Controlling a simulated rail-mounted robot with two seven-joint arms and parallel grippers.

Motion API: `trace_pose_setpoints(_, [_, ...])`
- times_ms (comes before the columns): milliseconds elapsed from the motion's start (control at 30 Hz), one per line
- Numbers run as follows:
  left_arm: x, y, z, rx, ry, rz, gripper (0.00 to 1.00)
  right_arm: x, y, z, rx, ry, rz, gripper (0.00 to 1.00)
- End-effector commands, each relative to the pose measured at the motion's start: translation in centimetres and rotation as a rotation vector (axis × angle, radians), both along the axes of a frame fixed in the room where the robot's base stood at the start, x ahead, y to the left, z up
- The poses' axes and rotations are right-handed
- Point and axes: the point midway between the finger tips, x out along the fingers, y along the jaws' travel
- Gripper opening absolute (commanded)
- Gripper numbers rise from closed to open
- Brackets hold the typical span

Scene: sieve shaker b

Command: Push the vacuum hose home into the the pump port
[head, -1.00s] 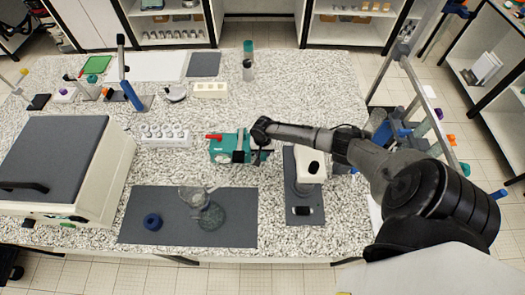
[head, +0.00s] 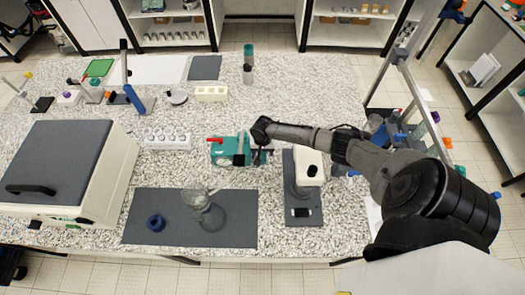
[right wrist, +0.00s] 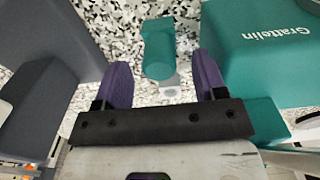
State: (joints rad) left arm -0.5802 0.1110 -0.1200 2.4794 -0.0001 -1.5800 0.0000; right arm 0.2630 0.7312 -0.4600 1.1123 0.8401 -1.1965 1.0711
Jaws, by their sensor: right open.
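The teal pump (head: 226,151) stands mid-bench, with a red piece (head: 215,139) at its left end. In the right wrist view the teal body (right wrist: 265,55) with white lettering fills the upper right. My right gripper (right wrist: 162,66) is open, with purple fingers on either side of a teal cylindrical piece (right wrist: 158,48). Gaps show on both sides of it. Its lower end is pale grey; I cannot tell whether it is the port or a hose end. In the head view my right gripper (head: 258,152) is at the pump's right end. No hose is clearly distinguishable. My left gripper is not in view.
A white and grey instrument (head: 308,175) stands right of the pump. A dark mat (head: 180,235) in front holds a glass flask (head: 204,207) and a blue ring (head: 155,222). A large lidded box (head: 65,165) is at left. A white rack (head: 168,138) stands left of the pump.

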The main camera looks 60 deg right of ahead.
Motion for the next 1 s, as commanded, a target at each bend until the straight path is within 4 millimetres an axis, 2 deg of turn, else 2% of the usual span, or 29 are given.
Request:
trace_pose_setpoints(33, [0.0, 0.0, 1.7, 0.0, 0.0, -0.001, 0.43, 0.0, 0.0, 1.6, 0.0, 0.0, -0.001, 0.65])
trace_pose_setpoints(433, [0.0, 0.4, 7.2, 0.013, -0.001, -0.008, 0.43, 0.0, 0.0, 6.7, 0.0, -0.001, 0.001, 0.65])
trace_pose_setpoints(567, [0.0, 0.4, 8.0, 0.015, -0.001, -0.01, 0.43, 0.0, -0.1, 8.7, 0.0, -0.001, 0.001, 0.65])
trace_pose_setpoints(700, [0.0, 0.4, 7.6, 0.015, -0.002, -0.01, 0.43, 0.0, 0.0, 9.8, 0.0, -0.001, 0.002, 0.65])
trace_pose_setpoints(1000, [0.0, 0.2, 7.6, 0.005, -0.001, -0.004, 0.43, 0.0, 0.0, 11.1, 0.0, -0.001, 0.0, 0.65])
